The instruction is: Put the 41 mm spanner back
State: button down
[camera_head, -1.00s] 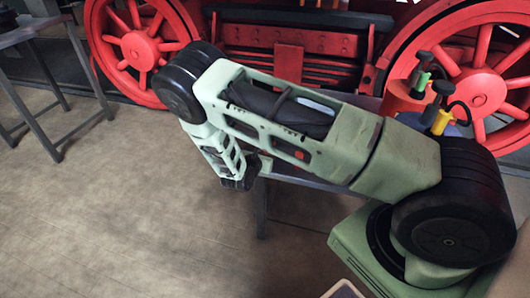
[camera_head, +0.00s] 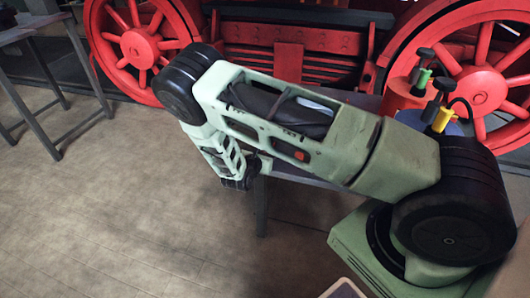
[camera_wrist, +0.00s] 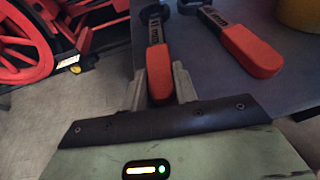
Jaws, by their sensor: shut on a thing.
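My gripper (camera_wrist: 160,88) is shut on the red handle of a spanner (camera_wrist: 158,62) in the wrist view. The held spanner has a dark shank with pale marking that I cannot read for certain, and it points away from me, near the table's left edge. Whether it touches the table I cannot tell. A second red-handled spanner (camera_wrist: 248,50) lies on the grey table (camera_wrist: 217,75) to its right, apart from it. In the head view, my gripper (camera_head: 240,184) is small and low beside the table, and the spanner there is hidden.
Red spoked wheels (camera_head: 140,45) and a red frame stand behind the table. Oilers with green and yellow handles (camera_head: 441,120) stand at right. A yellow thing (camera_wrist: 300,12) shows at the wrist view's upper right. A grey stand (camera_head: 45,100) is at left. Floor in front is clear.

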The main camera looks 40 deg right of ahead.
jog(key=shift+f, duration=0.1)
jog(key=c, duration=1)
grip_release()
jog(key=p+v, duration=0.2)
jog(key=v, duration=1.5)
jog(key=s+a+r+m+g+y, duration=0.3)
jog(key=s+a+r+m+y, duration=0.15)
jog(key=s+r, duration=0.35)
jog(key=s+a+r+m+g+y, duration=0.2)
jog(key=s+a+r+m+y, duration=0.2)
jog(key=s+r+m, duration=0.3)
jog(key=s+a+r+m+g+y, duration=0.3)
jog(key=s+a+r+m+y, duration=0.15)
jog(key=s+r, duration=0.45)
jog(key=shift+m+t+h, duration=0.3)
jog(key=shift+m, duration=0.1)
jog(key=r+p, duration=1.9)
jog(key=r, duration=0.1)
jog(key=shift+s+r+p, duration=0.1)
jog(key=shift+s+p, duration=0.2)
jog(key=shift+s, duration=0.05)
